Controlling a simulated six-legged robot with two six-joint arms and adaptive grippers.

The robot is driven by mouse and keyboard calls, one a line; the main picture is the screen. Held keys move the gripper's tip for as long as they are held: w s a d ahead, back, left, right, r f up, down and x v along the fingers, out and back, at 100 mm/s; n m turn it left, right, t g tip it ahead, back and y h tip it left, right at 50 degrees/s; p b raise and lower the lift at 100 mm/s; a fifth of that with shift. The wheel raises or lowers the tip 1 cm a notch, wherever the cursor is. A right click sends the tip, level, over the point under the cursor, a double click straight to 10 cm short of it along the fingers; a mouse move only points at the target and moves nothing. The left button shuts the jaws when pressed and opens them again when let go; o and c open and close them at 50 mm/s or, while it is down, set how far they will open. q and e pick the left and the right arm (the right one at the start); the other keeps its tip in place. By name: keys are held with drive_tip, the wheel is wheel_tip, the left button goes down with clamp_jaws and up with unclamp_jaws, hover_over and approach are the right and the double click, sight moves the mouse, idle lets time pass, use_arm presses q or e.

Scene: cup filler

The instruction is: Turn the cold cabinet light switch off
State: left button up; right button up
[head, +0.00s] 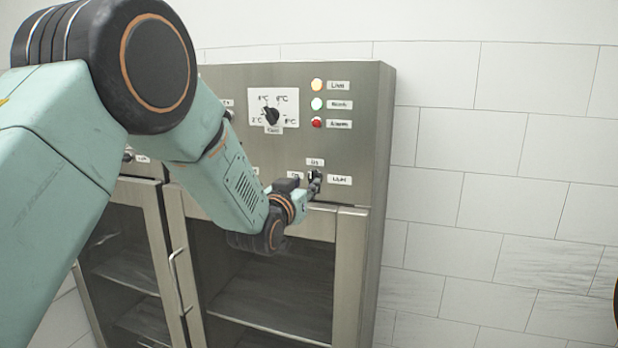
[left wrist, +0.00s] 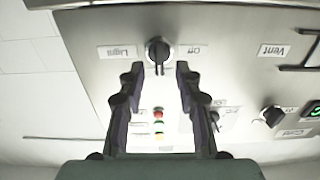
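The cold cabinet light switch is a dark rotary knob (left wrist: 159,49) on the steel panel, between a "Light" label (left wrist: 117,52) and an "Off" label (left wrist: 194,50). The left wrist view is upside down relative to the head view. The knob's narrow end points down there, towards the indicator lamps. My left gripper (left wrist: 159,72) is open, with one finger on each side of the knob's line and the tips just short of its round body. Contact cannot be told. In the head view my left gripper (head: 314,182) largely covers the switch.
Above the switch are orange, white and red lamps (head: 317,104) and a temperature dial (head: 270,116). Below are glass doors with a handle (head: 178,282). A "Vent" label (left wrist: 273,50) and another knob (left wrist: 272,116) are nearby. Tiled wall (head: 500,180) lies right of the cabinet.

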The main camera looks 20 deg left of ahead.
sight(313, 179)
use_arm(q)
drive_tip(key=shift+w+d+r, duration=0.1)
drive_tip(key=shift+w+d, duration=0.1)
drive_tip(key=shift+w, duration=0.25)
drive_tip(key=shift+w+d, duration=0.2)
drive_tip(key=shift+w, duration=0.25)
drive_tip(key=shift+w+p, duration=0.25)
drive_tip(key=shift+p, duration=0.1)
drive_tip(key=shift+w+a, duration=0.15)
drive_tip(key=shift+a, duration=0.4)
drive_tip(key=shift+w, duration=0.15)
drive_tip(key=shift+w+d, duration=0.1)
drive_tip(key=shift+d, duration=0.45)
drive_tip(key=shift+c, duration=1.4)
drive_tip(key=shift+a, duration=0.4)
clamp_jaws()
drive_tip(key=shift+d, duration=0.1)
drive_tip(key=shift+d, duration=0.1)
